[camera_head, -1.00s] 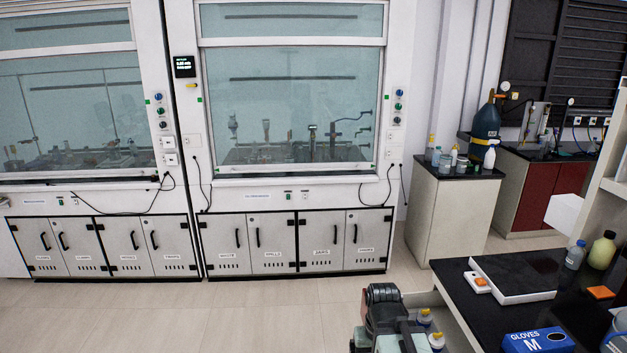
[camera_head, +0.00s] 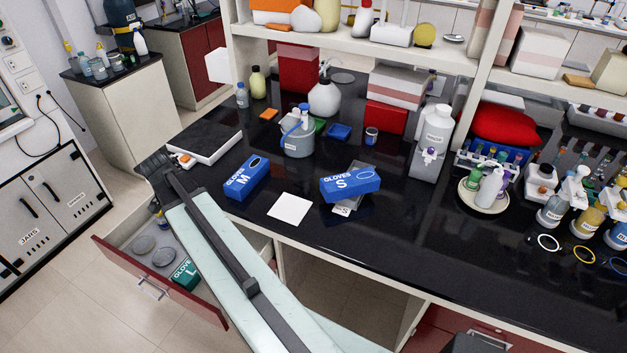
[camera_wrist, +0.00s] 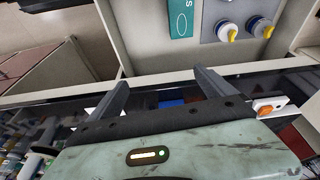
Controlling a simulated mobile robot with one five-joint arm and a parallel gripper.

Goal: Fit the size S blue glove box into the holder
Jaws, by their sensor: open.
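The blue glove box marked S (camera_head: 350,184) lies on the black bench top in the head view. A grey holder with an S label (camera_head: 345,209) shows partly from behind and below it; the box hides much of the holder, and I cannot tell whether they touch. A similar blue glove box marked M (camera_head: 245,178) lies to the left. My gripper (camera_head: 154,166) is at the bench's left end, well left of the S box. In the wrist view my gripper (camera_wrist: 160,88) has its two fingers wide apart with nothing between them.
A red-fronted drawer (camera_head: 160,285) stands open under my arm, holding a green glove box (camera_head: 186,273). A white square (camera_head: 289,208) lies between the blue boxes. A grey jug (camera_head: 297,140), a white bottle (camera_head: 433,145) and shelves stand behind.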

